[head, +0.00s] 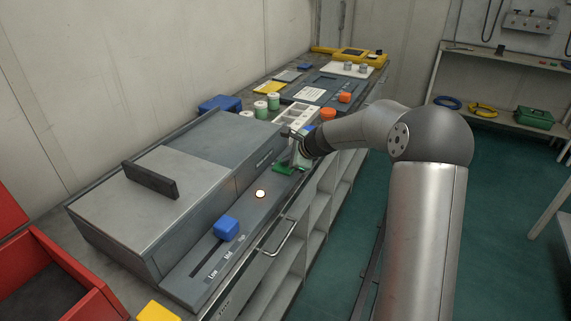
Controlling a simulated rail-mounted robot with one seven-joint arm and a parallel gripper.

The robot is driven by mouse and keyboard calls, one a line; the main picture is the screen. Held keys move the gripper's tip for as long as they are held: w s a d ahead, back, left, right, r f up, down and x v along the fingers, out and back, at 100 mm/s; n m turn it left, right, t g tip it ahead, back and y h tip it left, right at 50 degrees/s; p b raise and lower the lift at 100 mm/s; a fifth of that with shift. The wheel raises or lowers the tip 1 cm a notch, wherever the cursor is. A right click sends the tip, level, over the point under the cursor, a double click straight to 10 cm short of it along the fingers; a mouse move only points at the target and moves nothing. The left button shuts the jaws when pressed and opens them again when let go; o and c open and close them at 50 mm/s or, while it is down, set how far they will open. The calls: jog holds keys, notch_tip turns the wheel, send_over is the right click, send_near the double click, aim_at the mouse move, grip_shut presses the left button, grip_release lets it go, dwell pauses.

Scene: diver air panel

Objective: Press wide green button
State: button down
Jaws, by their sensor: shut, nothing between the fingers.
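The wide green button (283,169) sits near the far end of the sloped front strip of the grey panel box. My gripper (291,160) is right above the button and hides part of it. I cannot tell whether the fingertips touch it. The fingers look closed, with nothing seen between them. My arm reaches in from the right.
On the same strip are a lit round lamp (261,194) and a blue slider knob (226,228). A metal handle (279,238) sticks out below. The grey box (170,180) rises behind the strip. White-and-green jars (267,103) and an orange cap (328,114) stand beyond.

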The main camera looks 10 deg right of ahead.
jog(key=shift+r+p, duration=0.85)
jog(key=shift+r, duration=0.15)
notch_tip(320, 180, up, 5)
jog(key=p, duration=0.3)
jog(key=shift+p, duration=0.4)
dwell(1.0)
